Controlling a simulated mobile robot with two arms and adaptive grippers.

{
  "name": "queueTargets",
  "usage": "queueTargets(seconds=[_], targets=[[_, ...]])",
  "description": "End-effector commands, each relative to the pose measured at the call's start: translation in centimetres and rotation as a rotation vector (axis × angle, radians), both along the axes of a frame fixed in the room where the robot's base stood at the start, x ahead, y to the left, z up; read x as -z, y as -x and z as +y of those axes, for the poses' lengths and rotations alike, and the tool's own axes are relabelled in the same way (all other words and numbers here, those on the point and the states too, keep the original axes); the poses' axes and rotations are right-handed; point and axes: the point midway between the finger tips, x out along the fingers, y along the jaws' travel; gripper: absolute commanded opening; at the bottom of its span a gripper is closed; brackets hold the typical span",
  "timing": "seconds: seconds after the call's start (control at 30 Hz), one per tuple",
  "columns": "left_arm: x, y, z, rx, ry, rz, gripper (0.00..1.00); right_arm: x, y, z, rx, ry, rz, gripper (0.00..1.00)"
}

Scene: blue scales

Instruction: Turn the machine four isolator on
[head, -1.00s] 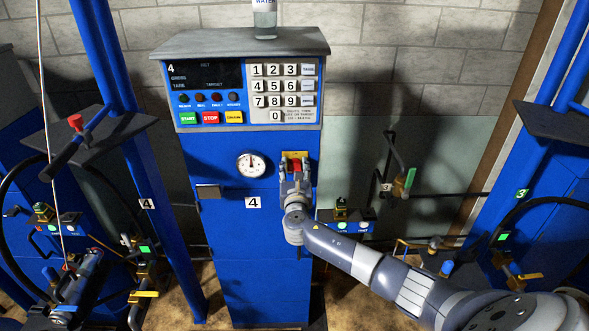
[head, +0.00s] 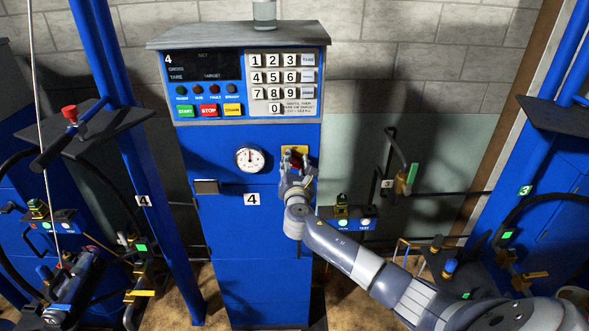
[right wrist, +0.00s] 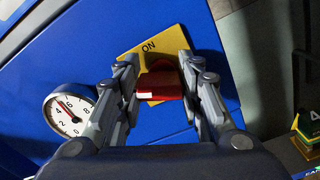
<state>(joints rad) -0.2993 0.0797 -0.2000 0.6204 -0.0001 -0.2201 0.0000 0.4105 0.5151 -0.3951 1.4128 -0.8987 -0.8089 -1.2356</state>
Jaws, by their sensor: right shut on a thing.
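Machine four is a blue cabinet (head: 254,240) with a "4" label on its front. Its isolator is a red knob (right wrist: 160,85) on a yellow plate (right wrist: 178,45), in the right wrist view. The word "ON" shows on the plate above the knob. In the head view the yellow plate (head: 303,151) sits right of the gauge, and my gripper partly hides the knob. My right gripper (head: 295,158) is shut on the red knob, with one finger on each side. The knob looks tilted in the head view. My left gripper is not in view.
Above the isolator is a keypad panel (head: 246,85) with green, red and yellow buttons. A round gauge (head: 250,159) is to its left. Hoses and valves of neighbouring machines stand at both sides.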

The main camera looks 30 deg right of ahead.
Motion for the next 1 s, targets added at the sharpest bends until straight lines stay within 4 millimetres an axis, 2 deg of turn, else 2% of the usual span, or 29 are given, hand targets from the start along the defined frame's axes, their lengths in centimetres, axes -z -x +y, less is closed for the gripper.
queueTargets(seconds=[0.03, 0.2, 1.0], targets=[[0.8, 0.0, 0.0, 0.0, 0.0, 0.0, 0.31, 0.4, 0.0, 0.0, 0.0, -0.04, -0.025, 0.1], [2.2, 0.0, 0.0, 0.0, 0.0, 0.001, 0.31, 0.5, 0.1, -0.1, 0.001, -0.178, -0.108, 0.1], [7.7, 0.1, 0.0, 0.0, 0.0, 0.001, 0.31, 0.4, 0.2, -0.4, 0.0, -0.8, -0.489, 0.1]])
